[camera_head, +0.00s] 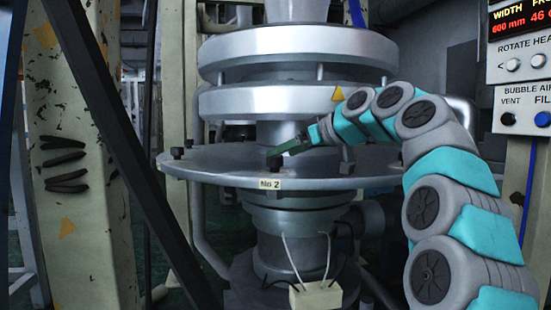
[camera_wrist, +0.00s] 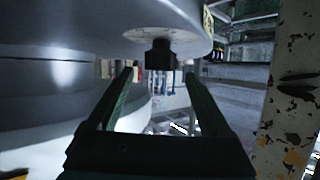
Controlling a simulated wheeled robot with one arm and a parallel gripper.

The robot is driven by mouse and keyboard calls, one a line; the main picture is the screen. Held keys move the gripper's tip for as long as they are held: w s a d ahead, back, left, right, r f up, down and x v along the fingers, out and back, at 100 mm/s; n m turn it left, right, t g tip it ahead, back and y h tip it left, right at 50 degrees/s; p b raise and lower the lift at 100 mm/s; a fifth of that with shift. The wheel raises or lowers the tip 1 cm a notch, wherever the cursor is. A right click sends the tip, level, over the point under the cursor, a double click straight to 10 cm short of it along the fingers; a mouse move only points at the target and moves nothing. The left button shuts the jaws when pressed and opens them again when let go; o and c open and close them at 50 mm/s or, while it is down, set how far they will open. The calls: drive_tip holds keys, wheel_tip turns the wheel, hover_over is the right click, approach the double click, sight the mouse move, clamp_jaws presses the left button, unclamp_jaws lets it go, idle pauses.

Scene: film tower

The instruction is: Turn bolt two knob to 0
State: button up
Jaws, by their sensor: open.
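The bolt two knob (camera_head: 274,163) is a small dark knob on the front rim of the round grey plate (camera_head: 215,168), above a label reading "No 2" (camera_head: 270,184). My gripper (camera_head: 284,150) reaches in from the right, with its dark green fingers just above and beside the knob. In the wrist view the black knob (camera_wrist: 160,54) shows at the plate's edge, just beyond and between the fingertips of my gripper (camera_wrist: 158,74). The two fingers are spread apart with nothing between them. Whether a finger touches the knob cannot be told. No marking of the knob's setting is readable.
Another dark knob (camera_head: 177,152) sits on the plate's left rim. Large metal rings (camera_head: 297,48) stand above the plate. A dark diagonal beam (camera_head: 120,140) and a chipped cream post (camera_head: 75,150) stand at left. A control panel (camera_head: 522,65) is at upper right.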

drive_tip(key=x, duration=0.4)
drive_tip(key=shift+w+a+f, duration=0.2)
clamp_jaws()
idle(0.5)
